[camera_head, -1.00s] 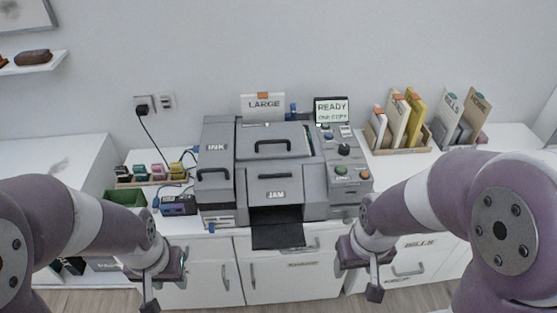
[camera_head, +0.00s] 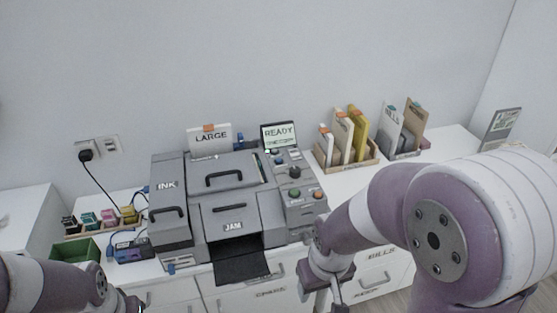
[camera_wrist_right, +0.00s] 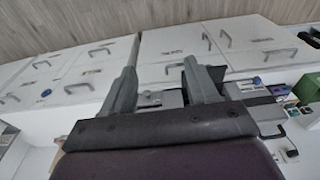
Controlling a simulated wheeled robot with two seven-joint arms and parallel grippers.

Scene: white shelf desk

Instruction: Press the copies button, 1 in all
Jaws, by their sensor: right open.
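The grey copier (camera_head: 222,222) stands on the white desk. Its control panel (camera_head: 294,187) on the right side carries a green button (camera_head: 296,194), an orange button (camera_head: 317,194), a dark knob (camera_head: 294,172) and small blue buttons. Labels there are too small to read, so I cannot tell which is the copies button. The screen (camera_head: 279,134) above reads READY. My right gripper (camera_head: 338,302) is below and in front of the panel, apart from it. Its open, empty fingers show in the right wrist view (camera_wrist_right: 160,85). My left gripper (camera_head: 130,306) is mostly cut off at the lower left.
The black output tray (camera_head: 242,266) sticks out in front of the copier. A wooden file holder (camera_head: 347,160) stands to the right. A green box (camera_head: 75,250), ink bottles (camera_head: 108,216) and a blue-black device (camera_head: 132,247) are on the left. Space above the panel is clear.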

